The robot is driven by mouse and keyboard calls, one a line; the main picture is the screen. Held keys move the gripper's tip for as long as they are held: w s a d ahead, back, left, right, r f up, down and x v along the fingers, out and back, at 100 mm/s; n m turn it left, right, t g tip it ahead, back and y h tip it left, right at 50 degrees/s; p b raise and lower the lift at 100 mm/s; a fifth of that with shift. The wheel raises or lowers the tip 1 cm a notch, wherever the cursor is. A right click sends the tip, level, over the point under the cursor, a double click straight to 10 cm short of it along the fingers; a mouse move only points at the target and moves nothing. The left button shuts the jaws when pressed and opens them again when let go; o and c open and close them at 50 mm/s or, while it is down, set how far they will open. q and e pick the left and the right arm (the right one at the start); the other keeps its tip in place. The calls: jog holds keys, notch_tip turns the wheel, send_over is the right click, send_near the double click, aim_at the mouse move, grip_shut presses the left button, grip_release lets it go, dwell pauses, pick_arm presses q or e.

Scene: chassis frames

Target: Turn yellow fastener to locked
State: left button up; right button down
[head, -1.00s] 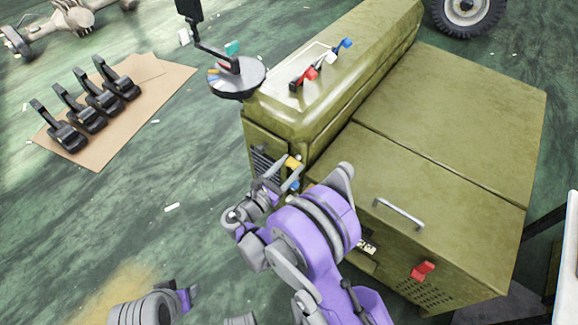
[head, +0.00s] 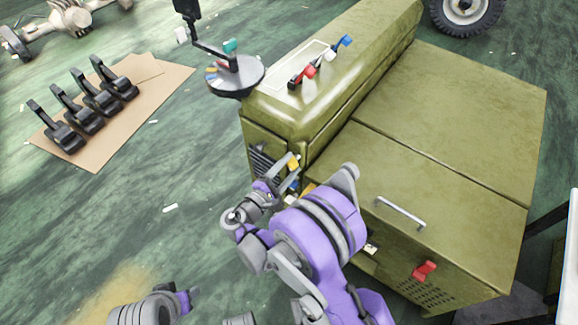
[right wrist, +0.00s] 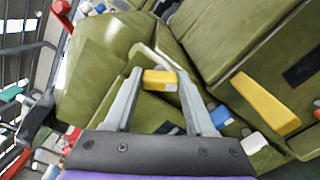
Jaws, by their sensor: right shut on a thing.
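The yellow fastener (head: 293,162) is a small yellow piece on the front end of the olive-green housing (head: 290,108). In the right wrist view the yellow fastener (right wrist: 160,77) lies between my two fingertips. My right gripper (head: 287,168) is shut on it, and it also shows in the right wrist view (right wrist: 160,82). Its fingers partly cover the fastener in the head view. A blue fastener (right wrist: 221,116) is just right of the right finger. I cannot read whether the fastener is at locked.
A longer yellow handle (right wrist: 265,103) is close on the right in the wrist view. Red and blue levers (head: 306,73) stand on the housing top. A round black tray (head: 237,76) is beside it. Black pedals (head: 95,98) lie on cardboard at left; the floor between is mostly clear.

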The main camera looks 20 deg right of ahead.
jog(key=m, duration=0.6)
jog(key=shift+f, duration=0.15)
jog(key=shift+m, duration=0.3)
jog(key=shift+c, duration=1.2)
grip_release()
jog(key=p+v, duration=0.1)
jog(key=v, duration=1)
jog(key=shift+d, duration=0.1)
